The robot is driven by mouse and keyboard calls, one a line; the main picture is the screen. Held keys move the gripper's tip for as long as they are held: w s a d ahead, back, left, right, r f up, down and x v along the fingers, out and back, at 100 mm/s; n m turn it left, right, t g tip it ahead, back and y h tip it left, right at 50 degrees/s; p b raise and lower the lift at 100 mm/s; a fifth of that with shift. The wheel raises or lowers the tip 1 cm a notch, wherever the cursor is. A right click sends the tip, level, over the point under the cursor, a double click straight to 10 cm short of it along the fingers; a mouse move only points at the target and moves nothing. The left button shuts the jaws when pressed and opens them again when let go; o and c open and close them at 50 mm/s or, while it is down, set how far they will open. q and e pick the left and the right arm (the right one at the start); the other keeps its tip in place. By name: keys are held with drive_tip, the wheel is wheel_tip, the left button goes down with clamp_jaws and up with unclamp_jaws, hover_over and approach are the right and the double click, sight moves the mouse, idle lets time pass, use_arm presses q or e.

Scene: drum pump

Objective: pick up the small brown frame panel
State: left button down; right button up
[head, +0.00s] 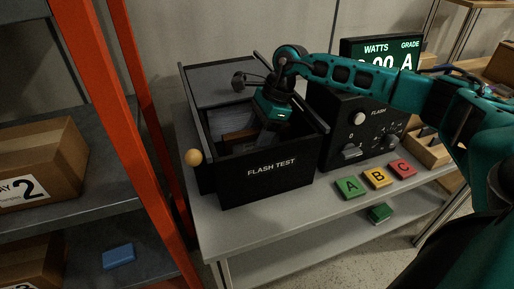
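A brown piece (238,138), which looks like the small brown frame panel, lies low inside the open black box marked FLASH TEST (270,180). The front wall and my gripper hide part of it. My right arm comes in from the right, and my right gripper (268,133) points down into the box, just right of the brown piece. Its fingertips are too dark and hidden to show whether they are open or touch the piece. My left gripper is out of view.
The box stands on a grey bench (250,223). A black flash unit (352,125) with a lit display (381,56) stands right of it. Green, yellow and red tiles A, B, C (376,179) lie in front. An orange rack post (150,140) stands at left.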

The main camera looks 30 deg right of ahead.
idle(0.3)
clamp_jaws()
idle(0.4)
